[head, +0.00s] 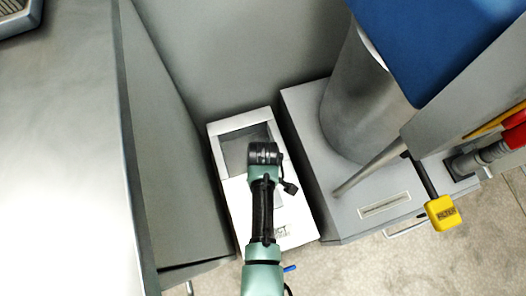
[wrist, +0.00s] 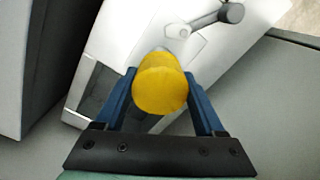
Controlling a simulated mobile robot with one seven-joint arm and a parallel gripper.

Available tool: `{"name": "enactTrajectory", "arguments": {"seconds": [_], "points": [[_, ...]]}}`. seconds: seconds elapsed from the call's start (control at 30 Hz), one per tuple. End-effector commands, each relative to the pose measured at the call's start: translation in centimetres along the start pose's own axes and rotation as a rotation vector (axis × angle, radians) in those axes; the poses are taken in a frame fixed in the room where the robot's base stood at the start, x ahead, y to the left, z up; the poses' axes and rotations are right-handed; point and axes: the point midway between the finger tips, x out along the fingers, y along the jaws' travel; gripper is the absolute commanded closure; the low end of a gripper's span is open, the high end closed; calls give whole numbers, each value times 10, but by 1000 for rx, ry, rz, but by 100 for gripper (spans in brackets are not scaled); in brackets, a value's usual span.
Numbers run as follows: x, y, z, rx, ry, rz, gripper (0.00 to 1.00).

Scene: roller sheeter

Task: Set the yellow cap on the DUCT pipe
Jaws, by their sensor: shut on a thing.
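The yellow cap (wrist: 160,90) is round. It sits between the two blue fingers of my gripper (wrist: 159,76) in the wrist view, and the gripper is shut on it. In the head view my arm hides the cap and the fingers. Below them is a white box (head: 228,190) with a square grey recess (head: 236,150) and a partly covered label whose visible letters end in "CT". The box also shows in the wrist view (wrist: 112,40). A small grey part shows just behind the cap; I cannot tell whether it is the DUCT pipe or whether the cap touches it.
A grey housing (head: 300,110) with a large metal cylinder (head: 360,100) stands right of the box. A yellow labelled block (head: 442,212) on a dark rod and a red-ended fitting (head: 515,135) are further right. A grey panel (head: 160,130) rises on the left. Floor shows at the lower right.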

Motion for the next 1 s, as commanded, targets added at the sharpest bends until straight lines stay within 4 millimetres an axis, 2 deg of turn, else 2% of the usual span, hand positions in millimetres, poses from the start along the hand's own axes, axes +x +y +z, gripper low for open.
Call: {"name": "enactTrajectory", "arguments": {"seconds": [0.57,1.0], "points": [[3,0,0,0,0,0,85],[15,0,0,0,0,0,85]]}}
